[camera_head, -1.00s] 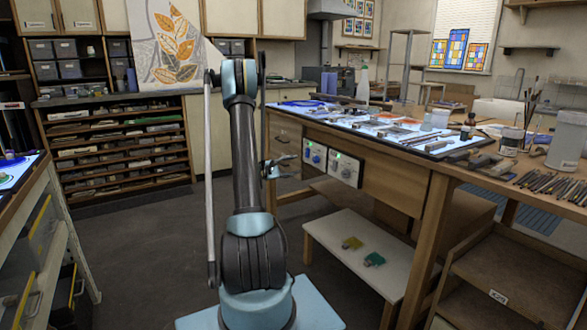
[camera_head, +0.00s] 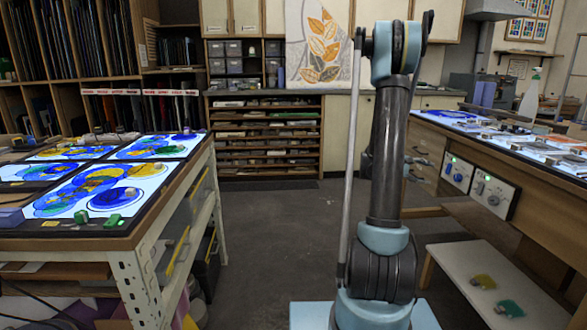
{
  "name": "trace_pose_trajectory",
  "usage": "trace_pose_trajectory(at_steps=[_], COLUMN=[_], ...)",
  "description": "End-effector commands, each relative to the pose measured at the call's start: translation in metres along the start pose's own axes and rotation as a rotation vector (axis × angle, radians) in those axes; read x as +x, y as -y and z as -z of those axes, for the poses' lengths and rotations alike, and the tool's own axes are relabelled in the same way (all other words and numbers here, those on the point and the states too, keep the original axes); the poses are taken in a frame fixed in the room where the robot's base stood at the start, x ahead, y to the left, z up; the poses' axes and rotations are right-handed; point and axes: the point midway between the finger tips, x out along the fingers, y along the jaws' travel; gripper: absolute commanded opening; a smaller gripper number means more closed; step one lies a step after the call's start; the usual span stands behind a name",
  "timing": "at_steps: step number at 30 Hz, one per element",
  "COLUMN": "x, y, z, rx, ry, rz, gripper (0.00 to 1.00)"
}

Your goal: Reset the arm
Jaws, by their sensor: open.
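My arm stands upright right of the middle of the view, folded in front of my camera. My gripper (camera_head: 418,168) shows partly behind the arm, at mid height, pointing right. Its fingers look apart, with nothing visible between them. The near arm link hides the rest of it. It hangs in front of the far cabinets and left of the right-hand workbench, apart from both as far as I can see.
A light table (camera_head: 132,242) with lit glass designs stands at the left. A workbench (camera_head: 545,165) with a control box (camera_head: 480,188) stands at the right, above a low shelf (camera_head: 462,262) holding yellow and green pieces. Open floor (camera_head: 270,240) lies between. A drawer rack (camera_head: 267,98) stands behind.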

Motion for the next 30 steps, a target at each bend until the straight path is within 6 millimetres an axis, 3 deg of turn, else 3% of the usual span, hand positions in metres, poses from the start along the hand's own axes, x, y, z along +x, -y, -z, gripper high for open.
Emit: trace_pose_trajectory(at_steps=[14,30], x=[-0.086,-0.184], y=[0.022,0.086], z=[-0.059,-0.131], rx=[0.159,0.309], ry=[-0.123,-0.226], rz=[0.261,0.578], gripper=[0.51,0.51])
